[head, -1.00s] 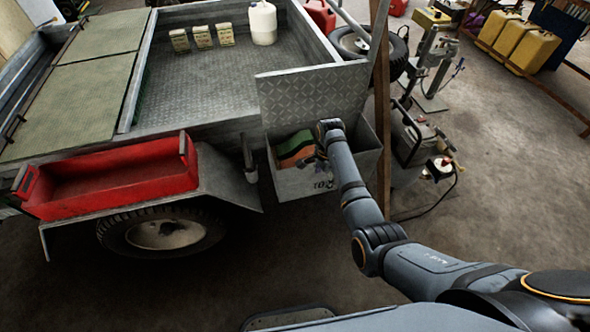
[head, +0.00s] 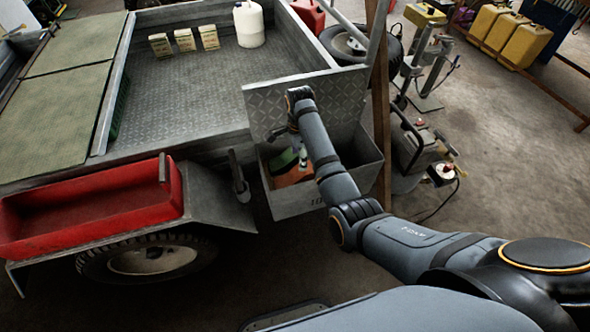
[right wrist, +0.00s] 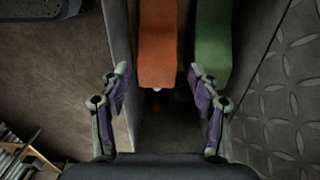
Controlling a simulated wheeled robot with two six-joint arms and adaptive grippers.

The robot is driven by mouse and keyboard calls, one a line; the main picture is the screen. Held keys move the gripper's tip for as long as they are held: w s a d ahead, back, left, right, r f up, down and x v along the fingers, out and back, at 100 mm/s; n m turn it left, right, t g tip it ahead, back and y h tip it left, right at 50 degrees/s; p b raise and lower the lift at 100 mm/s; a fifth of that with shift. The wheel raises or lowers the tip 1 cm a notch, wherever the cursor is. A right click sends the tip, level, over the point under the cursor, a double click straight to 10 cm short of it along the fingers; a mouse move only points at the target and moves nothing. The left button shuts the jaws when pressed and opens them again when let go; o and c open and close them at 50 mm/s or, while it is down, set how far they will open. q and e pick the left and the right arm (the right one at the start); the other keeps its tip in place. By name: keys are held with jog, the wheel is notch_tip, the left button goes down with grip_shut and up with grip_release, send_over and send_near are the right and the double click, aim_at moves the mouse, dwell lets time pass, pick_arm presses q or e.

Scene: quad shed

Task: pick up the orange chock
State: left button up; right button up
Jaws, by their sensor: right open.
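The orange chock (head: 290,176) lies in the open metal box on the trailer's side, partly hidden by my right arm in the head view. In the right wrist view the orange chock (right wrist: 158,45) shows at top centre, just beyond the gap between my fingers. A green chock (right wrist: 211,45) stands beside it on the right; it also shows in the head view (head: 283,160). My right gripper (right wrist: 158,90) is open and empty, apart from the chock. In the head view my right gripper (head: 297,148) is over the box, partly hidden. My left gripper is out of view.
The box (head: 300,203) has a front wall and a raised checker-plate lid (head: 340,100) behind. A red tray (head: 90,210) sits on the fender at left. A wooden post (head: 380,130) and a grey machine (head: 415,150) stand right of the box.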

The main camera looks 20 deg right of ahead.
aim_at(299, 174)
jog(key=f, duration=0.3)
jog(key=f+b, duration=0.1)
jog(key=f, duration=0.1)
jog(key=shift+s, duration=0.3)
jog(key=shift+f, duration=0.2)
notch_tip(299, 174, down, 5)
jog(key=shift+w+d+r+b, duration=0.1)
jog(key=shift+b, duration=0.55)
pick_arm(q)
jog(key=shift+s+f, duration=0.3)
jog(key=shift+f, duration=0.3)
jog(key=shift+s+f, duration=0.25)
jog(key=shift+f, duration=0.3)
pick_arm(e)
jog(key=shift+r, duration=0.1)
jog(key=shift+c, duration=0.5)
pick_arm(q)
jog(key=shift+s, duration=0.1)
pick_arm(e)
jog(key=c, duration=1)
